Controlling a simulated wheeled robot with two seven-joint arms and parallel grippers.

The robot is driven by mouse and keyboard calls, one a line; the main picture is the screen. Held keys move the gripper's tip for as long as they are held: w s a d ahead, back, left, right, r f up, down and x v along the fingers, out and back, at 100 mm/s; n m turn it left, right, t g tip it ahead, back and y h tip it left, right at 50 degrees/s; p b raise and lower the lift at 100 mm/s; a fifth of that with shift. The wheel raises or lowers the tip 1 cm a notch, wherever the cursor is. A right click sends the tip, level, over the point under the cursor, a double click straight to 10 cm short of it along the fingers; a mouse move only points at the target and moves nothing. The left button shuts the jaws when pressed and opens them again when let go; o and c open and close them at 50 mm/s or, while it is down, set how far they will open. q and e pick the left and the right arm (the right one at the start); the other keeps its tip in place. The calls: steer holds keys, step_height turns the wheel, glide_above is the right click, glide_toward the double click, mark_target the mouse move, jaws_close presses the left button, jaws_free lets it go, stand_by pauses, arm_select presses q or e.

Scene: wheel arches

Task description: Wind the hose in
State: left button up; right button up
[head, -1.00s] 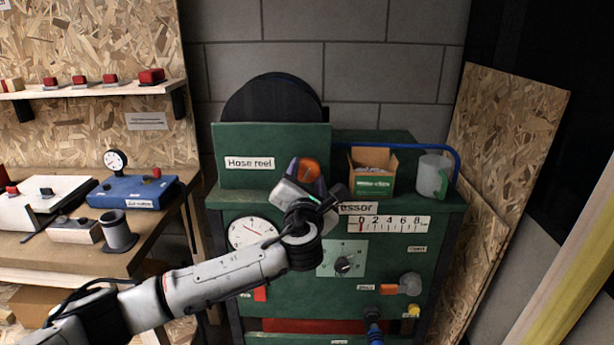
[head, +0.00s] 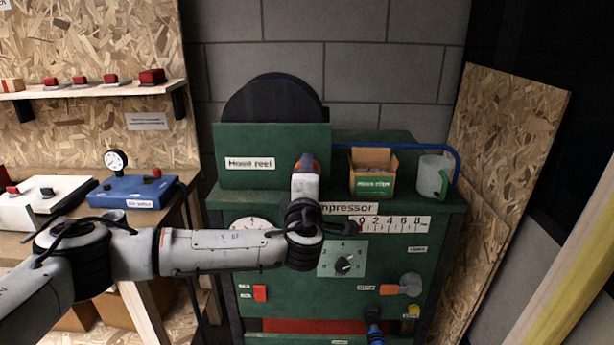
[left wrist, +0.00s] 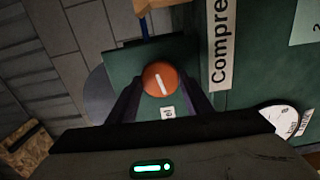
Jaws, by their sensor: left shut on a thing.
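The hose reel is a black disc (head: 272,100) behind a green panel labelled "Hose reel" (head: 230,140). An orange round knob (left wrist: 159,79) with a white mark is on the front of this panel. My left gripper (left wrist: 162,92) is shut on the knob, one dark finger on each side. In the head view the gripper (head: 306,165) and wrist hide most of the knob. A blue hose (head: 430,147) runs along the back right of the compressor top. My right gripper is not in view.
A workbench with a blue gauge unit (head: 130,190) stands at left.

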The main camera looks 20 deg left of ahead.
arm_select(q)
steer(key=shift+r+m, duration=0.1)
steer(key=shift+m, duration=3.5)
steer(key=o, duration=1.1)
steer(key=shift+c, duration=0.2)
steer(key=shift+s, duration=0.1)
steer(key=b+v, duration=0.1)
steer(key=v, duration=0.9)
steer(key=shift+s+d, duration=0.1)
